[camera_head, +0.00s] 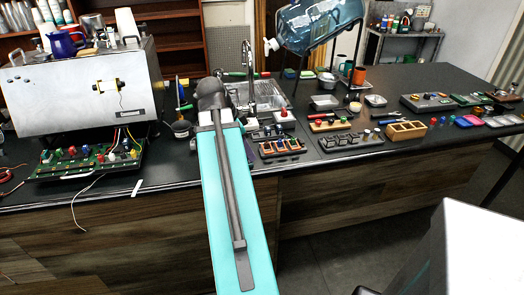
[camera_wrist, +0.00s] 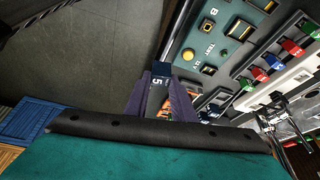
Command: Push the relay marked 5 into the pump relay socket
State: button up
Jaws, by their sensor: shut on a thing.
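In the wrist view, my gripper (camera_wrist: 160,88) has dark purple fingers closed on a small dark blue relay (camera_wrist: 157,80) with a white 5 on it. The relay is held between the fingertips, beside the edge of a grey-green test panel (camera_wrist: 228,35). I cannot tell its height above the surfaces below. In the head view, my arm hides most of the gripper and the relay. A green circuit board (camera_head: 88,160) with several coloured parts lies below the opened brewer (camera_head: 85,85) at the left. I cannot make out which socket is the pump relay socket.
The dark counter (camera_head: 420,85) carries several trays of small parts and a wooden divided box (camera_head: 406,130) at the right. A blue water bottle (camera_head: 318,22) hangs on a stand at the back. A loose wire hangs over the counter's front edge. Open floor lies before the counter.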

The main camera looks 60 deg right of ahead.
jog(key=w+a+n+t+h, duration=0.1)
jog(key=w+a+n+t, duration=0.2)
jog(key=w+a+n, duration=1.15)
jog(key=w+a+n+t+y, duration=0.1)
jog(key=w+a+n, duration=0.2)
jog(key=w+a, duration=0.4)
jog(key=w+a+r+n+t+y, duration=0.1)
jog(key=w+a+n, duration=0.3)
jog(key=a, duration=1)
jog(key=w+a+n+t+y, duration=0.2)
jog(key=w+a+n, duration=0.2)
jog(key=w+a, duration=0.7)
jog(key=shift+a+r, duration=0.35)
jog(key=shift+r, duration=0.05)
jog(key=shift+s, duration=0.1)
